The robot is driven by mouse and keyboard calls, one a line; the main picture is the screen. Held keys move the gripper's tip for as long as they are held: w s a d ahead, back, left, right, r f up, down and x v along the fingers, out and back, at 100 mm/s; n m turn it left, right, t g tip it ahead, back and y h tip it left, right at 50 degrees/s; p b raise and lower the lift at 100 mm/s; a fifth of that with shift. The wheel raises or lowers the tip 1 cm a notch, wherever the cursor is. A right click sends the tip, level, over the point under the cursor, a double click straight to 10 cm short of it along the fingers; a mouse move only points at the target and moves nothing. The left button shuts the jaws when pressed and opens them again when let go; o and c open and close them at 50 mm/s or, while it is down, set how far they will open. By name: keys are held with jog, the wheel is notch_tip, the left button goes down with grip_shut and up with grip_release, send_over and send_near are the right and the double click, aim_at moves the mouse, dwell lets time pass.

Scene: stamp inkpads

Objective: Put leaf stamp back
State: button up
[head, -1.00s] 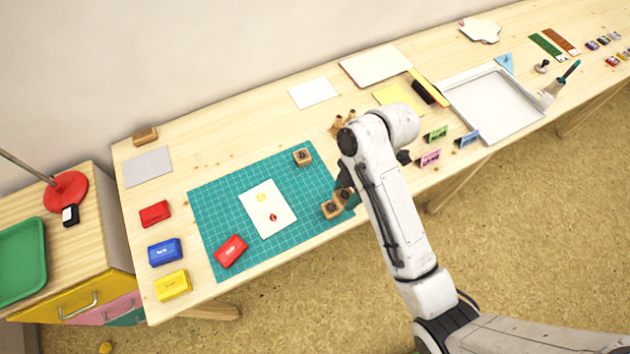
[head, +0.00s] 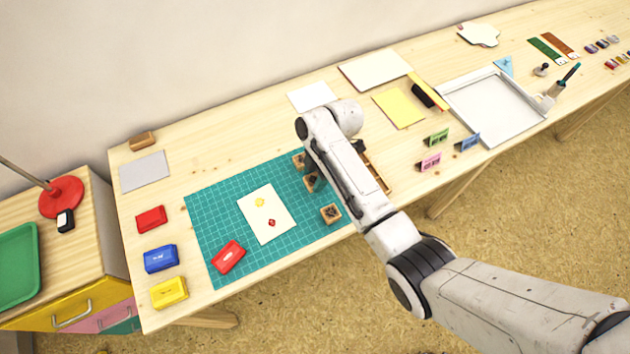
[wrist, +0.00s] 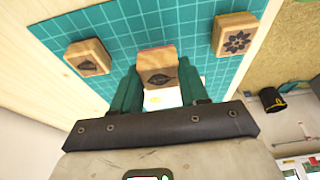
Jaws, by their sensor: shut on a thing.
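The leaf stamp (wrist: 158,77) is a small wooden block with a dark leaf-shaped mark on its face. It sits between the teal fingers of my gripper (wrist: 158,88), which is shut on it. A flower stamp (wrist: 238,34) stands to the right in the wrist view, and another stamp (wrist: 88,57) with a dark mark to the left.
A wooden rack (head: 377,176) lies right of the mat, partly behind my arm. A white card (head: 266,213) with a yellow and a red print lies on the mat. A red inkpad (head: 229,257) lies near the front. More inkpads stand at left; small signs (head: 437,137) stand at right.

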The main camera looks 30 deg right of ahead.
jog(key=shift+f, duration=1.55)
jog(key=shift+f, duration=0.15)
jog(key=o, duration=0.9)
jog(key=v, duration=1.2)
